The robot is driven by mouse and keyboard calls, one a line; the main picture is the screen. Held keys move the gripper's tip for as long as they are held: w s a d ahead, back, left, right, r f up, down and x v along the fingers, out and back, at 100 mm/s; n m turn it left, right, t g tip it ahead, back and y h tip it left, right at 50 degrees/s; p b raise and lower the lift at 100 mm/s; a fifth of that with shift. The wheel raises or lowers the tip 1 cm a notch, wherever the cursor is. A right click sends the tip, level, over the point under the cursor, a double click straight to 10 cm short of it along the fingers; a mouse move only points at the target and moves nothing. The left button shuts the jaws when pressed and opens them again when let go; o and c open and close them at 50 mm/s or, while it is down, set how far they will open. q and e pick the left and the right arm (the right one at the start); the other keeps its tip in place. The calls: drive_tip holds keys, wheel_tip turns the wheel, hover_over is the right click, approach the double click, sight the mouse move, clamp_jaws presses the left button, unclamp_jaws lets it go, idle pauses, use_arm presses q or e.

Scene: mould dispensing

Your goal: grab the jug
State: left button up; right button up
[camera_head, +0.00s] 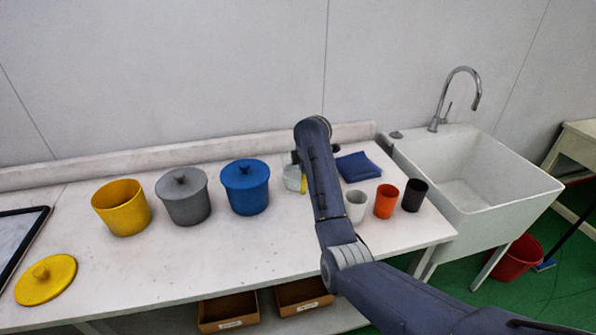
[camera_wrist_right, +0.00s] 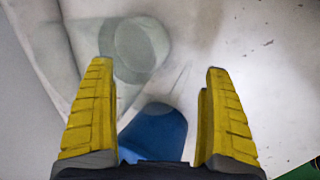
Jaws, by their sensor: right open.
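The jug (camera_head: 293,179) is a small, pale, see-through vessel on the table, left of my right arm's end. Part of it is hidden in the head view. In the right wrist view a pale, see-through round shape, seemingly the jug (camera_wrist_right: 136,48), lies beyond the fingertips, up and left of the middle. My right gripper (camera_wrist_right: 157,65) is open, with two yellow fingers wide apart and nothing between the tips. In the head view a yellow finger of it shows just right of the jug. I cannot tell whether they touch. My left gripper is not in view.
A blue lidded pot (camera_head: 245,187), a grey one (camera_head: 183,197) and an open yellow pot (camera_head: 121,208) stand left. A blue cloth (camera_head: 358,167) and white (camera_head: 355,206), orange (camera_head: 385,201) and black (camera_head: 415,195) cups stand right, before the sink (camera_head: 478,185).

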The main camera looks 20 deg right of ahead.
clamp_jaws()
drive_tip(key=shift+r, duration=0.15)
idle(0.4)
drive_tip(key=shift+r, duration=0.1)
